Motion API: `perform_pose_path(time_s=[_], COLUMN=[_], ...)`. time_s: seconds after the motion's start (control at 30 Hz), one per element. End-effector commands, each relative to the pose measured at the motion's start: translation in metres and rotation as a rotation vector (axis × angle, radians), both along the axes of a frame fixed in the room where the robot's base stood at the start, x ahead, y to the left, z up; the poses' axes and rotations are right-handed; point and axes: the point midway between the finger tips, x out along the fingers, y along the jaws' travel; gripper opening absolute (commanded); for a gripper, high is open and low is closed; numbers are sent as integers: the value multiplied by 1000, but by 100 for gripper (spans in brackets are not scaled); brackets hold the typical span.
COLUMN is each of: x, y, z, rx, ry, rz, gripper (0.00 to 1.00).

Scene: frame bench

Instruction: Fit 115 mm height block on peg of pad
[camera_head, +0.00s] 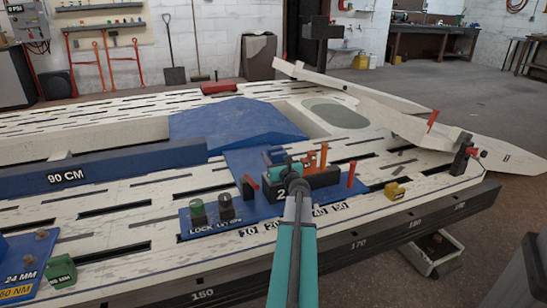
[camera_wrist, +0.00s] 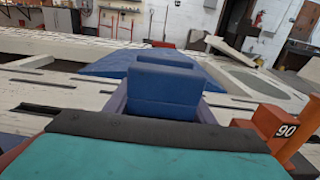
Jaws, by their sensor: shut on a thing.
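My gripper (camera_head: 284,163) has teal fingers and is low over the dark rack on the blue plate. In the wrist view, a teal finger with a dark grip pad (camera_wrist: 130,128) fills the bottom edge. Just beyond it is a blue block (camera_wrist: 165,92), upright, with its lower part hidden by the finger. My gripper is shut on this block. No height mark shows on it. An orange block marked 90 (camera_wrist: 280,128) stands just to the right, beside an orange post. I cannot make out which peg belongs to the pad.
A large blue sloped pad (camera_head: 237,122) lies behind on the slotted white bench (camera_head: 110,215). Red posts (camera_head: 351,174) stand near the rack (camera_head: 318,180). Green and black knobs (camera_head: 197,210) are to the left. A yellow piece (camera_head: 394,190) is at the right.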

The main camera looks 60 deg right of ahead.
Motion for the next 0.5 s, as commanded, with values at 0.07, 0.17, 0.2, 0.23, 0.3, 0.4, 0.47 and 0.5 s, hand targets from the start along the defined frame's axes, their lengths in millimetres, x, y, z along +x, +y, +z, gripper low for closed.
perform_pose_path(time_s=[0.07,0.17,0.2,0.23,0.3,0.4,0.47,0.5], x=[0,0,0,0,0,0,0,0], y=[0,0,0,0,0,0,0,0], z=[0,-1,-2,-2,-3,-3,-3,-4], rx=[0,0,0,0,0,0,0,-1], ry=[-2,-2,-2,-2,-2,-2,-2,-2], rz=[1,1,1,1,1,1,0,0], gripper=[0,0,0,0,0,57,68,71])
